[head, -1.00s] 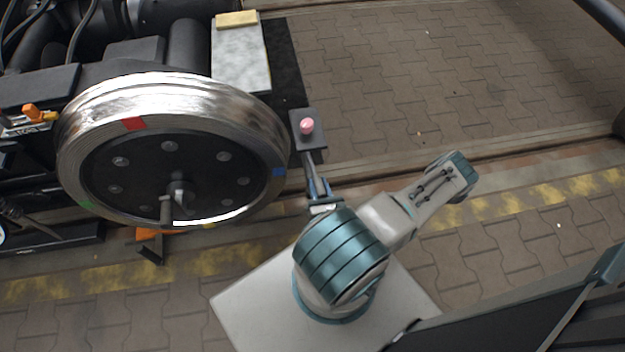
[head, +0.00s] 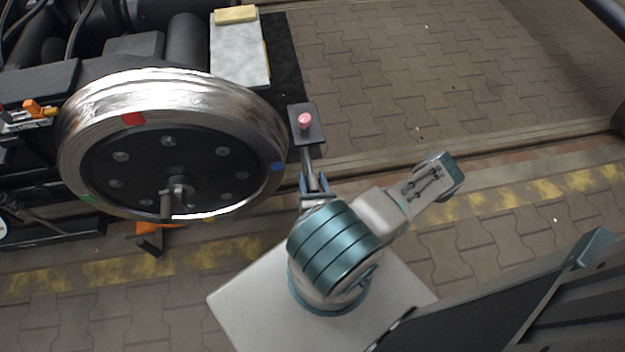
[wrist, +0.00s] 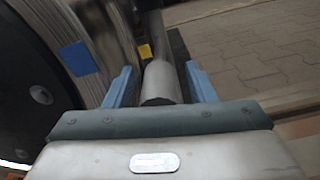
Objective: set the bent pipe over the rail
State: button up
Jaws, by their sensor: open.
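A grey pipe (head: 308,158) runs from between my fingers toward a dark plate with a pink knob, right of the big wheel. In the wrist view the pipe (wrist: 161,83) lies between my two blue fingers, its near end facing me. My gripper (head: 313,181) is open around the pipe; in the wrist view the open gripper (wrist: 160,76) shows a finger on each side, and contact is unclear. A rail (head: 390,160) runs along the floor behind my arm.
The shiny wheel (head: 170,140) with coloured marks stands close left of my gripper. The plate with the pink knob (head: 305,121) is just beyond it. A pale block top (head: 238,55) bears a yellow pad (head: 236,14). Paving to the right is clear.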

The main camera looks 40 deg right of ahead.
jog(key=p+v, duration=0.1)
jog(key=v, duration=1.3)
jog(key=shift+d, duration=0.15)
